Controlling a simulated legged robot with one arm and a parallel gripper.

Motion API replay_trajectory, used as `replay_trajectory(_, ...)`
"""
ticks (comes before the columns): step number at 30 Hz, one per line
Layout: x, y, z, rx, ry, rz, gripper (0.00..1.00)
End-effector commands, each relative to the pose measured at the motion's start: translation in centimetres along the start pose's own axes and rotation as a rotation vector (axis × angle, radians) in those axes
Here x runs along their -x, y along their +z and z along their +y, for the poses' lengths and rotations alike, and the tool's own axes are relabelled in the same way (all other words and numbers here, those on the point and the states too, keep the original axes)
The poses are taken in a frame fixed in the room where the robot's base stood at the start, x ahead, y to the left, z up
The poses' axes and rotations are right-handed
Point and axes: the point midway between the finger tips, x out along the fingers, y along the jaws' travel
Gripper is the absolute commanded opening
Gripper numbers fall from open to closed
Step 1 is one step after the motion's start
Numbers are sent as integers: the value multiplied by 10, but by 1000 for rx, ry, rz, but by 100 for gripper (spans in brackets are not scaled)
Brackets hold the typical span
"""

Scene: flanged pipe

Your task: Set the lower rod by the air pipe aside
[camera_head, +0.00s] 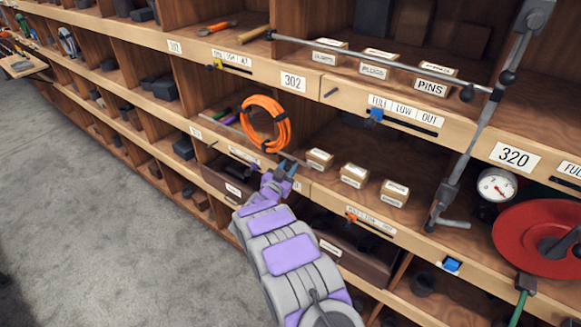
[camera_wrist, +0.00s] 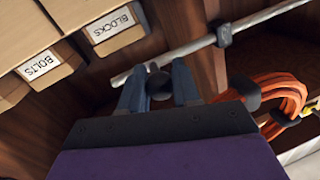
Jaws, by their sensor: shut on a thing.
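The lower rod (camera_wrist: 180,50) is a thin grey bar that crosses diagonally above my fingertips in the wrist view. A dark clamp (camera_wrist: 223,35) sits on it. My gripper (camera_wrist: 158,84) has its two blue fingers around a dark round knob just under the rod, and I take this knob as part of it. In the head view my gripper (camera_head: 280,178) is at the lower shelf's front edge, and the rod (camera_head: 293,159) shows only partly, near the orange coil. The grey air pipe (camera_head: 482,125) stands at the right, with an upper rod (camera_head: 380,61) reaching left from it.
An orange hose coil (camera_head: 265,123) is close beside my gripper. Small label boxes (camera_head: 354,175) stand on the lower shelf to its right. A gauge (camera_head: 496,185) and a red reel (camera_head: 540,238) are farther right. The grey floor (camera_head: 100,200) at left is clear.

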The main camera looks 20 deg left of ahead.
Motion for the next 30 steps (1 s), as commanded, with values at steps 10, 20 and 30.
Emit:
replay_trajectory(10,-2,1,-12,1,1,10,0)
replay_trajectory(20,-2,1,-10,1,1,7,42)
replay_trajectory(30,-2,3,-14,3,2,9,55)
